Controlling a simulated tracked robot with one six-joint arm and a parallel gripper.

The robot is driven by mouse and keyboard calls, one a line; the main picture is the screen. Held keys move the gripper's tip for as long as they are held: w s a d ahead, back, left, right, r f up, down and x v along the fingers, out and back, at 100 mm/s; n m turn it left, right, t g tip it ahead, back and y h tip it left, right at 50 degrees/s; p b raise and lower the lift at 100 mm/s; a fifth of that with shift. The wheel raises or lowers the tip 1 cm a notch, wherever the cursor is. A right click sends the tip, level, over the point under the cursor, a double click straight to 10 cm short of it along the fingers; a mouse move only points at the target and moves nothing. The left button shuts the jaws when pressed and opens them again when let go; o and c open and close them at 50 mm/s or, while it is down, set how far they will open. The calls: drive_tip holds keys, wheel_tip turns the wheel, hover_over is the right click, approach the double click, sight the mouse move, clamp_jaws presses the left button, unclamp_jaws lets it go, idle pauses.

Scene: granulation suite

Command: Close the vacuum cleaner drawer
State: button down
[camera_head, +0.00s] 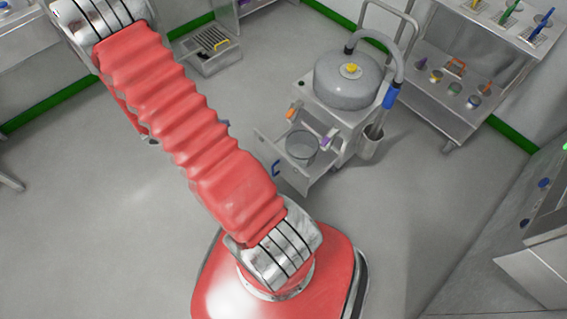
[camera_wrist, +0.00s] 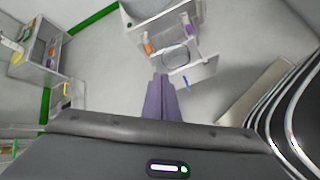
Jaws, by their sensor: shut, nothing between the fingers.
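The vacuum cleaner (camera_head: 345,82) is a grey cabinet with a round steel drum, hose and orange and purple clips. Its drawer (camera_head: 268,149) stands open, pulled out to the lower left, with a round clear container (camera_head: 302,146) in it. A blue handle (camera_head: 276,168) is on the drawer front. In the wrist view the open drawer (camera_wrist: 207,68) is at upper centre, its blue handle (camera_wrist: 186,83) facing my side. My gripper (camera_wrist: 160,76) is shut and empty, its purple fingers pointing towards the drawer. They overlap its left end in the picture; contact cannot be told. The gripper is not visible in the head view.
A shelf cart (camera_head: 445,95) with small coloured items stands right of the vacuum. A low steel box with a grate (camera_head: 212,50) stands behind left. A steel cabinet (camera_head: 540,265) is at the right edge. The floor left of the drawer is clear.

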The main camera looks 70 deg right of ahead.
drive_tip(key=s+f+n, duration=0.3)
drive_tip(key=s+f, duration=0.3)
drive_tip(key=f, duration=0.8)
drive_tip(key=s+d+f+n, duration=0.1)
drive_tip(key=s+f+n, duration=0.2)
drive_tip(key=f, duration=1.1)
drive_tip(key=s, duration=0.3)
drive_tip(key=shift+s+d+f+n, duration=0.2)
drive_tip(key=shift+s+f+n, duration=0.05)
drive_tip(key=shift+f+n, duration=0.05)
approach(289, 162)
wheel_tip(289, 162, down, 4)
drive_tip(key=d, duration=0.3)
drive_tip(key=shift+s+d, duration=0.5)
drive_tip(key=shift+s, duration=0.25)
